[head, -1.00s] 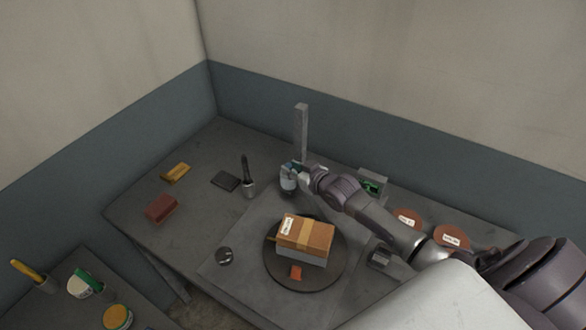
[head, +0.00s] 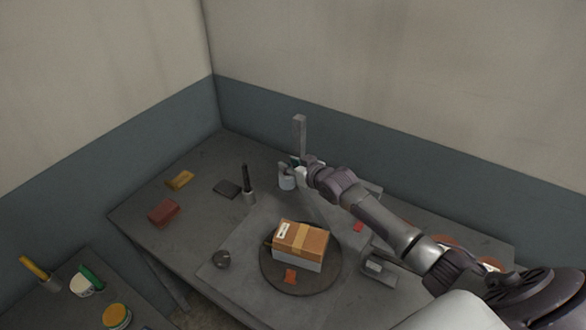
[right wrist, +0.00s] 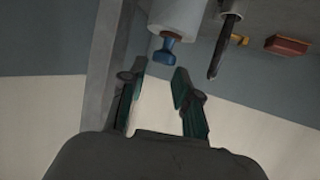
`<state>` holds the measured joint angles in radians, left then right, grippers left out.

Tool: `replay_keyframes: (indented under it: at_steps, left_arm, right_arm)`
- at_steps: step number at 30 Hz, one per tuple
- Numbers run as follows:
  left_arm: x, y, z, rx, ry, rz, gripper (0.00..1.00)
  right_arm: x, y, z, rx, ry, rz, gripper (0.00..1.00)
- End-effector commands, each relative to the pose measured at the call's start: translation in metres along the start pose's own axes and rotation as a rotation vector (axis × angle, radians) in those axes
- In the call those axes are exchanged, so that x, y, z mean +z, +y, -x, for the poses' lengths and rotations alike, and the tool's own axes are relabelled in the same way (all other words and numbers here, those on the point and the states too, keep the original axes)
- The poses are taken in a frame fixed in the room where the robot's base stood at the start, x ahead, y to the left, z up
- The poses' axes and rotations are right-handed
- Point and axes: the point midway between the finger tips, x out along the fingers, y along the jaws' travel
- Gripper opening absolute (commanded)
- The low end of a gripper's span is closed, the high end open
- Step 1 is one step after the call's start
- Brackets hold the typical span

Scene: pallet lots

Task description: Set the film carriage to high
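The film carriage's upright mast (head: 299,135) stands at the back of the table. The pale film roll (head: 287,182) is beside the mast and also shows at the top of the right wrist view (right wrist: 176,16). A blue knob (right wrist: 166,51) sticks out from the roll's end. My right gripper (right wrist: 161,69) is open, with its fingertips close to the knob, one on each side. I cannot tell whether they touch it. In the head view my right gripper (head: 300,169) partly covers the carriage. My left gripper is not in view.
A taped carton (head: 302,237) sits on the round turntable (head: 283,287). A dark upright tool in a holder (head: 248,190) stands left of the roll. A red block (head: 163,212), yellow block (head: 180,180) and dark pad (head: 227,189) lie further left. Walls close the back.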

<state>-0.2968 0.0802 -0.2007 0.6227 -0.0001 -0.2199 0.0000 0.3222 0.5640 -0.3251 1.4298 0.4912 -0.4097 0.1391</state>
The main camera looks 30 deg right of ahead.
Motion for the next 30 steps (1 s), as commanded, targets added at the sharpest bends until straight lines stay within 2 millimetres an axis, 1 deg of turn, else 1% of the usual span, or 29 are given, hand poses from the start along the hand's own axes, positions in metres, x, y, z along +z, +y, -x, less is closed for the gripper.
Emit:
replay_keyframes:
  at_steps: [1,2,7,8,11,14,17,24,27,30]
  left_arm:
    - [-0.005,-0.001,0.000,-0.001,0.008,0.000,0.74]
    - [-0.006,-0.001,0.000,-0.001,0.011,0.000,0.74]
    - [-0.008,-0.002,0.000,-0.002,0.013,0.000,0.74]
    - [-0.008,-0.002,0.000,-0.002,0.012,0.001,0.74]
    - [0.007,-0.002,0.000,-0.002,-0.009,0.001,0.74]
    - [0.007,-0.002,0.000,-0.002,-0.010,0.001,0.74]
    - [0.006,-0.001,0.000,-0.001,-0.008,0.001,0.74]
    - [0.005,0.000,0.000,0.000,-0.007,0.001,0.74]
    - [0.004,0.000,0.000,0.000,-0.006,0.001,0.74]
    - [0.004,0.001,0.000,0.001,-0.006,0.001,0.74]
  right_arm:
    - [0.002,-0.001,0.000,-0.001,-0.003,0.000,0.44]
    - [0.002,-0.001,0.000,-0.001,-0.004,0.000,0.49]
    - [0.004,-0.001,0.000,-0.001,-0.007,0.000,0.50]
    - [0.004,-0.001,0.000,-0.001,-0.008,0.000,0.50]
    - [0.005,-0.001,0.001,-0.001,-0.009,0.000,0.50]
    - [0.006,-0.001,0.007,-0.001,-0.010,0.000,0.50]
    - [0.006,-0.001,0.021,-0.002,-0.010,0.000,0.50]
    - [0.006,-0.001,0.072,-0.002,-0.012,0.001,0.50]
    - [0.004,-0.001,0.090,-0.002,-0.010,0.003,0.50]
    - [0.004,0.000,0.104,-0.001,-0.010,0.001,0.50]
